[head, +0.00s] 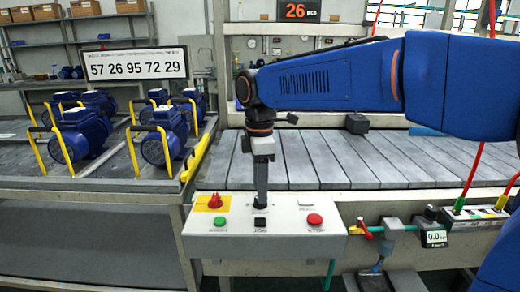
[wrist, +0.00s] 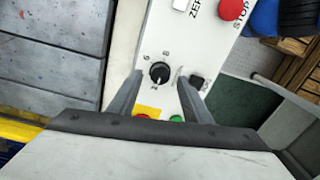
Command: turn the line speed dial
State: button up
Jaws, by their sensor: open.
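The line speed dial (wrist: 159,73) is a small round black knob with a pale pointer and marks around it. My gripper (head: 262,203) points down over the back middle of the panel. In the wrist view my gripper (wrist: 160,80) is open, with one finger to each side of the dial. I see a gap between the fingers and the dial. I cannot tell how far above the panel the fingertips are.
The panel also bears a red knob on yellow (head: 215,201), a green button (head: 220,222), a black button (head: 260,223) and a red stop button (head: 314,219). A slatted conveyor (head: 330,160) lies behind. Blue pumps (head: 80,135) stand at left. A red-handled valve (head: 365,230) is at right.

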notch_tip(320, 180, up, 15)
jog(key=shift+w, duration=0.25)
jog(key=shift+r, duration=0.1)
